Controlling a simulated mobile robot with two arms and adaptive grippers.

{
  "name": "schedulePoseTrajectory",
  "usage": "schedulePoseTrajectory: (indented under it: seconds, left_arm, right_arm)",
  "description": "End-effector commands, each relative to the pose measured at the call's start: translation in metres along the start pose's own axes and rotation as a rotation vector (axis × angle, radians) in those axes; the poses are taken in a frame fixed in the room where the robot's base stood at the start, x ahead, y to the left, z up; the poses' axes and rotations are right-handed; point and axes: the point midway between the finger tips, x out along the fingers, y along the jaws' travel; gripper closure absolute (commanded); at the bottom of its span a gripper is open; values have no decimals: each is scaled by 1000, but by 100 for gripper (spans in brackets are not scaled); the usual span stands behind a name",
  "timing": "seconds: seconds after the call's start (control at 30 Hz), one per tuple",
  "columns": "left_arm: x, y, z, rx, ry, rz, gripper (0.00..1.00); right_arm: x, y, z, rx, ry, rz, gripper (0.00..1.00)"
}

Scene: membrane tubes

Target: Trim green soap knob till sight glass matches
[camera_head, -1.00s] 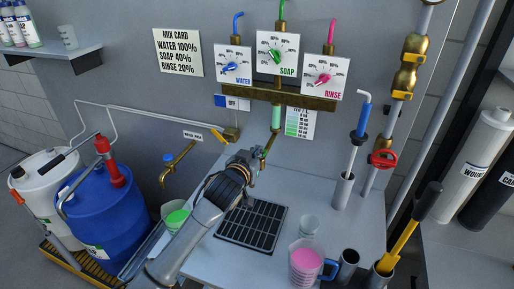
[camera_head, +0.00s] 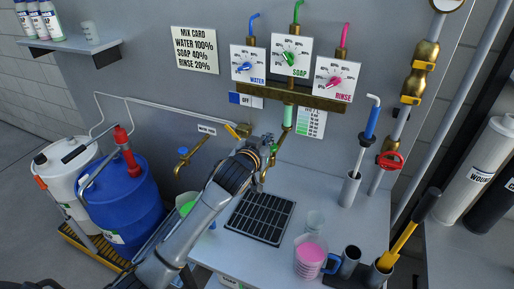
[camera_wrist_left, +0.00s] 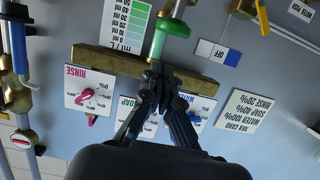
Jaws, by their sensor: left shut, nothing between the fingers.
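The green soap knob (camera_head: 290,57) sits on the white SOAP dial panel (camera_head: 297,45), between the WATER and RINSE panels. The sight glass (camera_head: 288,117), with pale green in it, hangs below the brass manifold beside a green-banded mL chart (camera_head: 311,122). My left gripper (camera_head: 265,145) is below and left of the sight glass, shut and empty. The sight glass (camera_wrist_left: 166,42) shows beyond the fingertips. My right gripper is not in view.
The blue water knob (camera_head: 245,66) and pink rinse knob (camera_head: 336,82) flank the soap dial. The brass manifold (camera_head: 270,94) runs beneath. The mix card (camera_head: 194,50) reads water 100%, soap 40%, rinse 20%. A pink-filled jug (camera_head: 309,257) stands right of the drain grate (camera_head: 260,217).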

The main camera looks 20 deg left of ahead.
Motion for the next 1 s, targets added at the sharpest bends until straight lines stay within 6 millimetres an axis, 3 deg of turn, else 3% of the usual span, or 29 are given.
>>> schedulePoseTrajectory:
  seconds: [0.03, 0.3, 0.5, 1.0]
  left_arm:
    - [-8, 1, 10, 0, -3, 2, 100]
    - [-58, 1, 8, 1, 2, 2, 100]
    - [-83, 0, 5, 1, 2, 2, 100]
    - [-90, 0, 4, 1, 2, 1, 100]
  right_arm:
    - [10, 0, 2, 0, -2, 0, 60]
    - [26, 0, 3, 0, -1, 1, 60]
    - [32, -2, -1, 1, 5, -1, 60]
    - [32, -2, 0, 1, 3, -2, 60]
